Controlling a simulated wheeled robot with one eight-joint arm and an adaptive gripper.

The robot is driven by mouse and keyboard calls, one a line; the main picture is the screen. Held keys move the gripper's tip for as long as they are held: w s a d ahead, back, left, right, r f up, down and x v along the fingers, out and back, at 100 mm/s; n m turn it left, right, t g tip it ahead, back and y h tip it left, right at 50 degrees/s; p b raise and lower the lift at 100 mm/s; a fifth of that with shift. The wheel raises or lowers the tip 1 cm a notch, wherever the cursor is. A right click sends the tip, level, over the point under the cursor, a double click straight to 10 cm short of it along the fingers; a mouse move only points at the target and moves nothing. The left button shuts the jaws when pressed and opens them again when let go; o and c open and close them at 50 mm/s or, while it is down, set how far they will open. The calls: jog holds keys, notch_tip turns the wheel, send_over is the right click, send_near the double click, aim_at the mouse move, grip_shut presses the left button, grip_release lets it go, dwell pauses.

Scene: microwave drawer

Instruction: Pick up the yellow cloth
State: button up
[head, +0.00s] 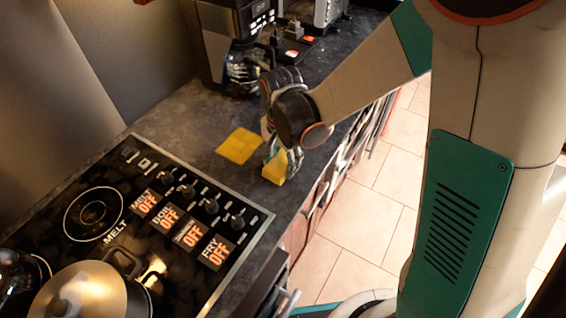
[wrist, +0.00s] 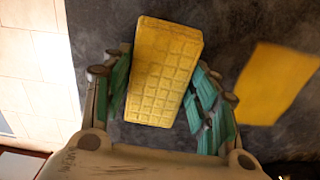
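A flat, plain yellow cloth (head: 240,145) lies on the dark counter behind the stove's control panel. It also shows, blurred, at the right in the wrist view (wrist: 275,84). A thicker yellow block with a grid pattern, like a sponge (wrist: 163,70), is between the fingers of my gripper (wrist: 163,80). In the head view the block (head: 274,168) is at the counter's front edge, just right of the flat cloth. My gripper (head: 275,160) has its fingers against both sides of the block. Whether the block is clear of the counter is hard to tell.
A black stove (head: 150,220) with knobs and a lidded pot (head: 85,290) stands at the front left. A coffee machine (head: 235,40) stands at the back. Drawer fronts (head: 320,195) lie below the counter edge, beside open tiled floor (head: 365,215).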

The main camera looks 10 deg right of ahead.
aim_at(282, 162)
jog(key=shift+r, duration=0.15)
notch_tip(282, 162, up, 20)
jog(key=p, duration=1.3)
jog(key=shift+p, duration=0.35)
jog(key=shift+o, duration=1.2)
jog(key=shift+c, duration=1.1)
